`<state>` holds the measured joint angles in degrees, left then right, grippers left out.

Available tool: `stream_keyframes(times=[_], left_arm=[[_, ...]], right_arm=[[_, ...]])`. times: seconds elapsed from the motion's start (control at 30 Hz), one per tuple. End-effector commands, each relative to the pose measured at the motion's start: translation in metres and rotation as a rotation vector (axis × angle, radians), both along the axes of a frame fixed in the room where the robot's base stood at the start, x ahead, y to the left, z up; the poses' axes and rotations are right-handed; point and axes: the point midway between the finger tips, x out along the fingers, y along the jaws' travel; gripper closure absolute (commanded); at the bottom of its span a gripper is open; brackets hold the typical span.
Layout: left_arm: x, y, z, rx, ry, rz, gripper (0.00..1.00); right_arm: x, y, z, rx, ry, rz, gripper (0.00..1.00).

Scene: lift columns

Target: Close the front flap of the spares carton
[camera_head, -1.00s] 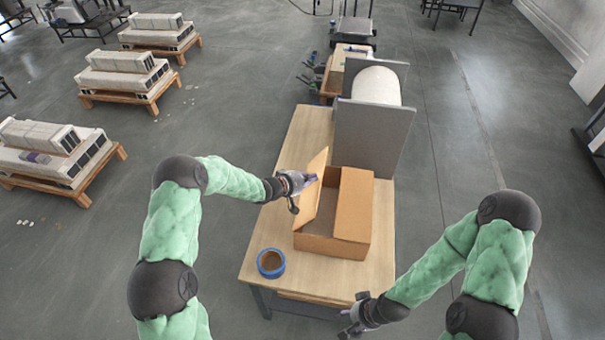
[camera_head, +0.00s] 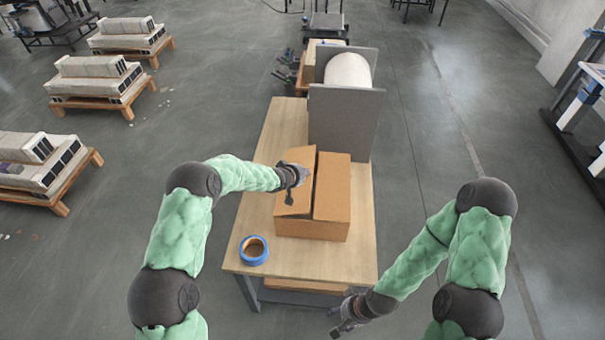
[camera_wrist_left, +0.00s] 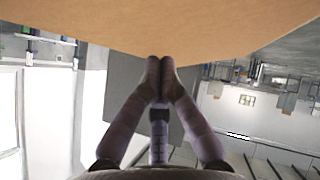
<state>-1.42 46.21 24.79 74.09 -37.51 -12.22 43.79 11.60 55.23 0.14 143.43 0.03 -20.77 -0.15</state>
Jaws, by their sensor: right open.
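The open-topped brown carton (camera_head: 312,229) stands on the wooden table. Its right-hand flap (camera_head: 333,187) lies across the top. Its left-hand flap (camera_head: 296,204) is folded over, still slightly raised, with a narrow dark gap between the two. I cannot tell which is called the front flap. My left gripper (camera_head: 300,175) is at the left-hand flap's outer side. In the left wrist view its fingers (camera_wrist_left: 160,62) are together, tips at or against a cardboard panel (camera_wrist_left: 165,22), with nothing visible between them. My right gripper (camera_head: 340,322) is open and empty, low beyond the table's near right corner.
A blue tape roll (camera_head: 254,250) lies on the table (camera_head: 359,240) at the near left. A grey panelled stand (camera_head: 345,130) with a white roll (camera_head: 348,71) is behind the carton. Pallets with pale blocks (camera_head: 98,80) stand on the floor at left.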

Motion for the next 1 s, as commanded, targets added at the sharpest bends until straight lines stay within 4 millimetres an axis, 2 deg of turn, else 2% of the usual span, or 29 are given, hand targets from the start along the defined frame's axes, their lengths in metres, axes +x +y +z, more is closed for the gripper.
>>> stream_keyframes(times=[0.1, 0.4, 1.0], left_arm=[[0.001, -0.003, -0.01, -0.001, 0.0, -0.001, 1.0], [0.001, -0.006, -0.024, -0.001, -0.001, 0.0, 1.0], [0.001, -0.006, -0.029, -0.001, -0.001, 0.0, 1.0]], right_arm=[[0.0, 0.0, -0.005, 0.0, 0.0, 0.0, 0.48], [0.0, 0.0, -0.011, 0.0, 0.0, 0.0, 0.48], [0.0, 0.0, -0.013, 0.0, 0.0, 0.0, 0.48]])
